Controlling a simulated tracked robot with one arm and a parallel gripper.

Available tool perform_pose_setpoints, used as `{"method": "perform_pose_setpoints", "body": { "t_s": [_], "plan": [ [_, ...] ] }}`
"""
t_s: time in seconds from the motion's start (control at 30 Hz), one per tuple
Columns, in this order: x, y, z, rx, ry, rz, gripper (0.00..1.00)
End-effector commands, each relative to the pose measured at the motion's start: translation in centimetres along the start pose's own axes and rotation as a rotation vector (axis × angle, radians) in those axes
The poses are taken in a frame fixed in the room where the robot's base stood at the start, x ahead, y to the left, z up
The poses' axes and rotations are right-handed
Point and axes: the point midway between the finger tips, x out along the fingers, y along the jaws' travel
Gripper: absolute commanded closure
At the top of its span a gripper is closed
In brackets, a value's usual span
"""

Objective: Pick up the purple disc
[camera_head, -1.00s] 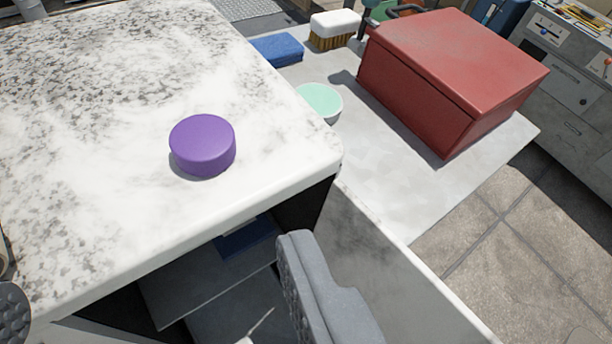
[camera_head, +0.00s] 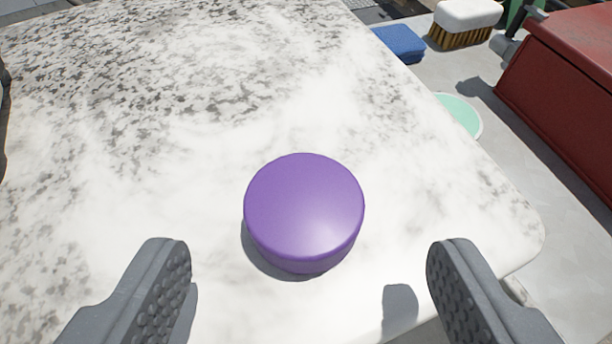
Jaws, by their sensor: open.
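The purple disc (camera_head: 304,210) lies flat on the white and grey speckled marble top (camera_head: 180,150), near its front right corner. My gripper (camera_head: 310,275) is open and empty, with one grey ridged finger at the lower left and one at the lower right. The disc sits between and a little beyond the two fingertips in the picture, touching neither. A finger's shadow falls on the marble near the right finger. Nothing hides the disc.
Right of the marble top, a lower grey surface holds a blue sponge (camera_head: 398,44), a brush (camera_head: 464,22), a mint-green bowl (camera_head: 460,115) and a red box (camera_head: 570,90). The marble around the disc is clear.

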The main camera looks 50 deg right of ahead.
Motion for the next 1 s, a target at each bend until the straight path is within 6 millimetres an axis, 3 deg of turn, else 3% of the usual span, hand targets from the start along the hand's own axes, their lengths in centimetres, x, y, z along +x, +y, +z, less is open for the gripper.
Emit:
{"method": "perform_pose_setpoints", "body": {
  "t_s": [0.1, 0.3, 0.6, 0.8, 1.0],
  "plan": [
    [1.9, 0.1, 0.2, 0.0, -0.003, 0.003, 0.32],
    [3.6, 0.1, 0.0, 0.0, -0.001, 0.002, 0.32],
    [4.0, 0.1, -0.1, 0.0, -0.001, 0.002, 0.32],
    [3.9, 0.1, -0.1, 0.001, -0.001, 0.002, 0.8],
    [3.9, 0.1, -0.1, 0.001, 0.0, 0.002, 0.8]
  ]
}}
